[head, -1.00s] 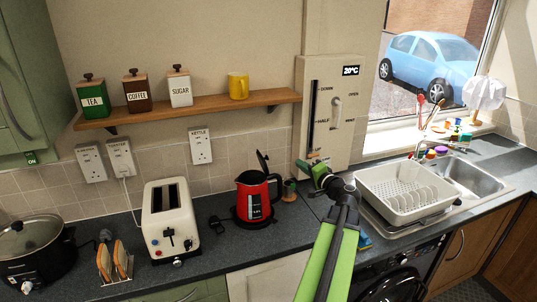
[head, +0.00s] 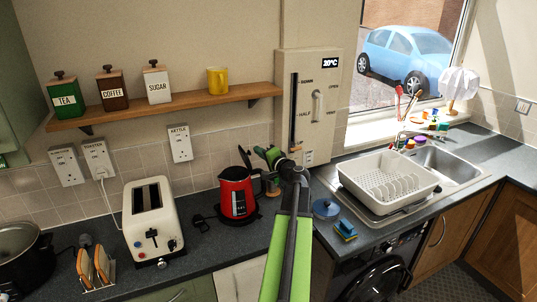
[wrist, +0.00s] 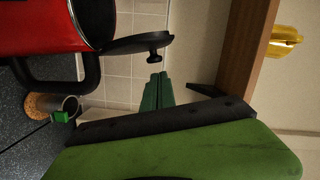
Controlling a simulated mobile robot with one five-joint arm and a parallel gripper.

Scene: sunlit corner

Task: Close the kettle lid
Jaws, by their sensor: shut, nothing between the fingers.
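The red kettle (head: 236,198) stands on the counter, and its black lid (head: 245,157) is tipped up, open. In the wrist view, turned on its side, the kettle (wrist: 38,25) is at the upper left. The lid (wrist: 125,45) sticks out from it with a small knob at its end. My gripper (head: 259,151) is just right of the raised lid in the head view. In the wrist view my gripper's green fingertips (wrist: 157,78) are together and empty, close to the knob with a small gap in the picture. Whether they touch cannot be told.
The cream toaster (head: 152,222) stands left of the kettle. A wooden shelf (head: 190,101) with canisters and a yellow mug (head: 217,80) is above. A cup on a cork mat (wrist: 70,104) is close beside the kettle. The dish rack (head: 388,180) is at the right.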

